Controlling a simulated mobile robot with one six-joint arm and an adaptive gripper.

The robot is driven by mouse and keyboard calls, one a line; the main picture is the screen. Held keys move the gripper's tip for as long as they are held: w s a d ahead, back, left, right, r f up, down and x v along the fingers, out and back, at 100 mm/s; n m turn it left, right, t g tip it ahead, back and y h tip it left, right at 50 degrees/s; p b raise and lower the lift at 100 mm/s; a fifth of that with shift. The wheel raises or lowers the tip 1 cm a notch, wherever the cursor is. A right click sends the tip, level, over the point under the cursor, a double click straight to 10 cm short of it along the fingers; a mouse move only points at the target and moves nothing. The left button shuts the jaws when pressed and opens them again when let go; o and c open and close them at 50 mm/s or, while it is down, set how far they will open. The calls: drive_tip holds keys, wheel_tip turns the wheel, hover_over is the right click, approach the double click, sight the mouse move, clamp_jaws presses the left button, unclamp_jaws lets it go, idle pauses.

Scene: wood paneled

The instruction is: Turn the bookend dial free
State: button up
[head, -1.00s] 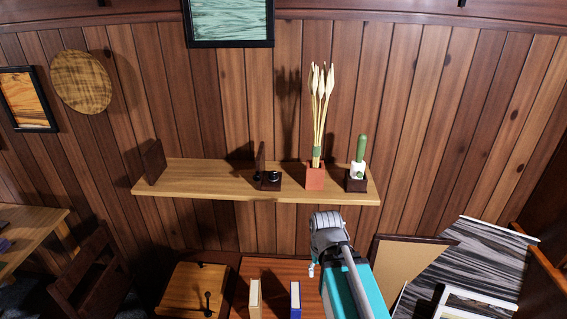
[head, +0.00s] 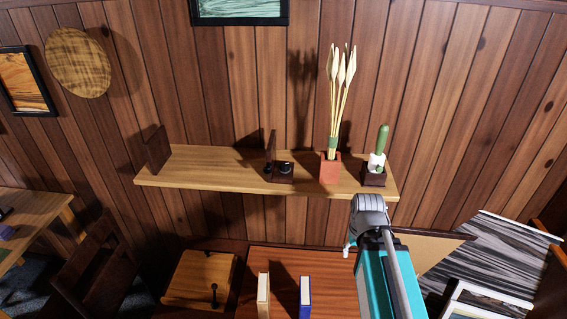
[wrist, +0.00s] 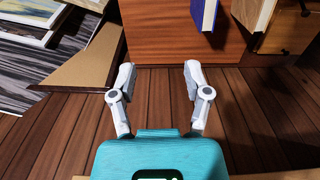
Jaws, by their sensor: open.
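A dark bookend (head: 270,147) with a small dark base stands near the middle of the wall shelf (head: 215,165). A black round dial (head: 285,166) shows at this base, with another dark round part just left of it. A second dark bookend (head: 157,149) stands at the shelf's left end. My gripper (head: 349,243) is in front of and below the shelf's right part, apart from the dial. In the wrist view my gripper (wrist: 158,80) has its two fingers spread with nothing between them. The dial does not show in the wrist view.
A tan book (head: 263,294) and a blue book (head: 305,297) stand below on a wooden top (head: 285,280). The shelf between the bookends is clear.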

drive_tip(key=shift+o, duration=0.6)
drive_tip(key=shift+w+r, duration=0.1)
drive_tip(key=shift+r, duration=0.05)
wheel_tip(320, 180, up, 18)
drive_tip(key=r+n+t+y+p, duration=0.15)
drive_tip(key=n+y+p, duration=0.25)
drive_tip(key=n+p, duration=1.1)
hover_over(285, 164)
drive_tip(key=s+d+p, duration=0.1)
drive_tip(key=d+p, duration=0.1)
drive_tip(key=d, duration=0.1)
drive_tip(key=shift+a+f+m+t, duration=0.2)
drive_tip(key=shift+f+m, duration=0.3)
drive_tip(key=shift+m, duration=0.5)
drive_tip(key=shift+f, duration=0.15)
drive_tip(key=shift+b+x, duration=3.3)
drive_tip(key=shift+x, duration=0.25)
